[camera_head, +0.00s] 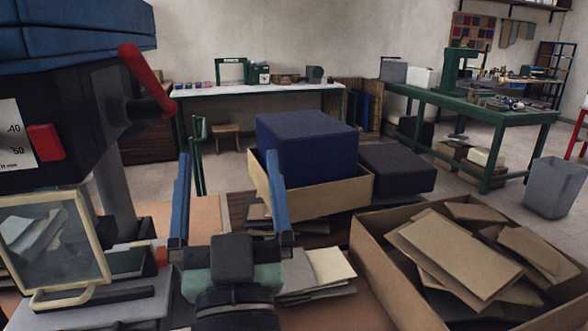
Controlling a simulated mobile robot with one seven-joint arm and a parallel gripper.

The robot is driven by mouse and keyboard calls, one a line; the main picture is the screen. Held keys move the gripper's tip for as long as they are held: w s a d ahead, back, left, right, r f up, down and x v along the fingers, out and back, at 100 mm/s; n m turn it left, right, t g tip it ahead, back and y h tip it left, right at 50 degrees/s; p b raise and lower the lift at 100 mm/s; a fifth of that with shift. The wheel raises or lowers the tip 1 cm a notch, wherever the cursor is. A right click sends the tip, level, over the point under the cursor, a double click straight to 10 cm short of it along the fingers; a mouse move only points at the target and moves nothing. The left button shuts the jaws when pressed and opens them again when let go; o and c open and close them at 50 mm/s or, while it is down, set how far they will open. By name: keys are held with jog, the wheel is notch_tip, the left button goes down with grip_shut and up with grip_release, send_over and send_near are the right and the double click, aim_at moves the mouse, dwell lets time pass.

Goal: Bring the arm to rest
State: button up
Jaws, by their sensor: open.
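My gripper (231,203) is in the lower middle of the head view. Its two blue fingers stand wide apart and point away from me, with nothing between them. It hovers over a work table (345,305), and my wrist shows at the bottom edge. A dark blue velvet-like box (306,148) sits in an open cardboard tray (325,193) beyond the right finger. The tray hides the lower part of the blue box. I cannot tell the exact gap between my right finger and the tray.
A large carton (392,282) with cardboard pieces fills the lower right. A drill-press-like machine (75,110) with a red lever and framed guard stands close on the left. Cardboard sheets (318,272) lie beside my gripper. A black box (397,168) sits behind the tray. Benches stand farther back.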

jog(key=s+d+r+t+h, duration=0.1)
jog(key=s+d+r, duration=0.15)
jog(key=r, duration=0.35)
jog(key=s+d+r+m+t+h, duration=0.1)
jog(key=s+d+r+h, duration=0.1)
jog(key=s+r, duration=0.25)
jog(key=s+d+r+t+h, duration=0.1)
jog(key=s+d+r+t, duration=0.15)
jog(key=r, duration=0.35)
notch_tip(320, 180, up, 16)
jog(key=p, duration=1.5)
jog(key=shift+a+g+p, duration=0.2)
jog(key=shift+g+p, duration=0.2)
jog(key=shift+g, duration=0.05)
jog(key=shift+f, duration=0.15)
